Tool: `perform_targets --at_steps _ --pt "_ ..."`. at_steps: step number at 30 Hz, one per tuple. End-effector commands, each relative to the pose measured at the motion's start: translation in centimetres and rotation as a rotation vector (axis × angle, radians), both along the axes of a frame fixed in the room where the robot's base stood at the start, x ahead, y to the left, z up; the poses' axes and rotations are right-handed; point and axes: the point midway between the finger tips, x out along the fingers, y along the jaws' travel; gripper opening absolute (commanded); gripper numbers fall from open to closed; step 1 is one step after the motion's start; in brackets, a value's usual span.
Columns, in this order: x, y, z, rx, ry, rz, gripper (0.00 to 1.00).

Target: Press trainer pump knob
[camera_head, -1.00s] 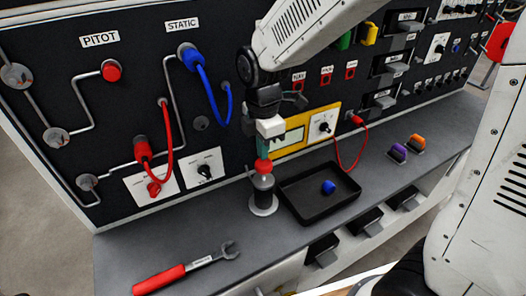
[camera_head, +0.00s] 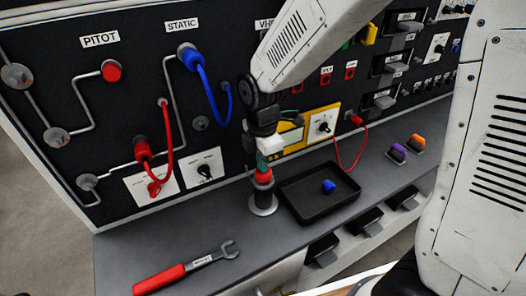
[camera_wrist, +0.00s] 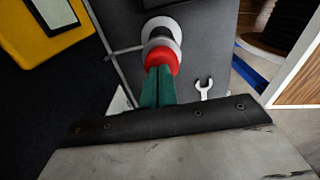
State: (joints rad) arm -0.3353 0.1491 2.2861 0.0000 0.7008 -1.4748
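The trainer pump (camera_head: 263,203) is a dark upright cylinder on a pale round base, standing on the grey bench left of the black tray. Its red knob (camera_head: 264,177) is on top and also shows in the wrist view (camera_wrist: 161,60). My gripper (camera_head: 263,165) points down over the pump. In the wrist view its teal fingers (camera_wrist: 158,72) lie side by side, shut, with their tips against the knob. The fingers hide part of the knob. They do not appear to be around it.
The black tray (camera_head: 296,207) holds a blue cap (camera_head: 328,187). A red-handled wrench (camera_head: 185,270) lies at the front left. Purple (camera_head: 397,152) and orange (camera_head: 416,142) pieces sit to the right. The panel, with red (camera_head: 167,150) and blue (camera_head: 208,90) hoses, stands close behind the pump.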

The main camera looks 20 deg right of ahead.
Motion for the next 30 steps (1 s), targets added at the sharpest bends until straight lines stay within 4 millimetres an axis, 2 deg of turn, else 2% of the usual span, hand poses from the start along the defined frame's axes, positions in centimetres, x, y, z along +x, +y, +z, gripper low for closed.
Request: perform_targets --at_steps 5,10,24,30 --pt "-0.4 -0.1 -0.4 -0.004 0.011 0.000 0.00" --pt "-0.3 0.0 0.9 -0.003 0.007 0.001 0.00" --pt "-0.1 0.2 11.3 0.001 -0.004 0.003 0.00" --pt "-0.2 0.2 13.6 0.000 -0.002 0.003 0.00"
